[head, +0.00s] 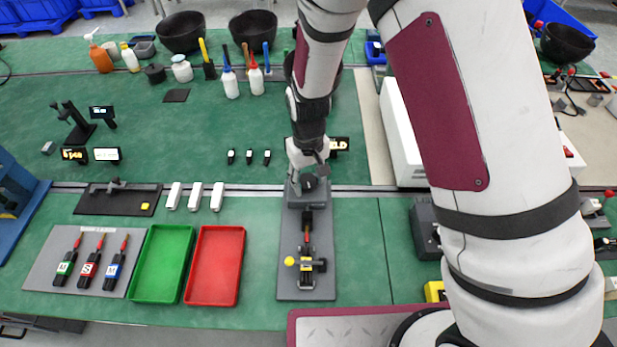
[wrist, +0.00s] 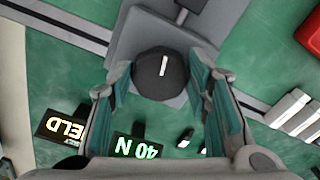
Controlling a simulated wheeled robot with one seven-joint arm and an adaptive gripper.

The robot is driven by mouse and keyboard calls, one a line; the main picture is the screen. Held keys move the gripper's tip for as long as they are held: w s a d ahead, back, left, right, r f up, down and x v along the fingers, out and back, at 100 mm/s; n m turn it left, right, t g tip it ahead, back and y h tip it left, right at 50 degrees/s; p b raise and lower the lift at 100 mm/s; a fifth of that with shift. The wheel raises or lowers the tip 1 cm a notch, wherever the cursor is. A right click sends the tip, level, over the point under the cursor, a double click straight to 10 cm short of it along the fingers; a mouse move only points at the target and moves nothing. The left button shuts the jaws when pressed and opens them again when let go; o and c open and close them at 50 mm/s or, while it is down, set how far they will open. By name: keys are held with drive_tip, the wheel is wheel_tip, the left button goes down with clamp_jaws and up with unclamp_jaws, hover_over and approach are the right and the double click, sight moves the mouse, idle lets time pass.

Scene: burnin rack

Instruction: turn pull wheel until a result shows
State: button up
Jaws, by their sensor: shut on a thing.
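The pull wheel (wrist: 162,73) is a round black knob with a white mark, seen from above in the wrist view. It sits on a grey block, which shows in the head view (head: 294,200) at the far end of a grey fixture plate (head: 290,280). My gripper (head: 306,180) reaches down over it; in the wrist view my gripper (wrist: 162,78) has its green-padded fingers on either side of the wheel, shut on it. One lit display (wrist: 138,148) reads "40 N". Another display (wrist: 66,127) shows letters ending in "ELD", partly cut off by my gripper.
A red-tipped tool (head: 306,232) lies on the plate, with a yellow knob (head: 289,261) beside it. Left are red (head: 241,270) and green (head: 187,270) trays and a board of three lettered tools (head: 48,250). A white box (head: 399,130) stands right, behind my arm.

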drive_tip(key=shift+m, duration=0.6)
drive_tip(key=o, duration=1.2)
drive_tip(key=shift+c, duration=0.2)
wheel_tip(320, 180, up, 12)
drive_tip(key=shift+r, duration=0.1)
wheel_tip(320, 180, up, 10)
drive_tip(key=t, duration=0.1)
hover_over(308, 182)
drive_tip(key=s+d, duration=0.2)
drive_tip(key=d, duration=0.3)
drive_tip(key=s+d+r+m+t, duration=0.1)
drive_tip(key=s+d+r+t, duration=0.1)
drive_tip(key=s+d+r, duration=0.4)
drive_tip(key=s+d+r+m+t, duration=0.2)
drive_tip(key=s+d+r, duration=0.5)
drive_tip(key=s, duration=0.4)
drive_tip(key=shift+s+r+t, duration=0.15)
drive_tip(key=shift+r+t, duration=0.15)
drive_tip(key=shift+r, duration=0.05)
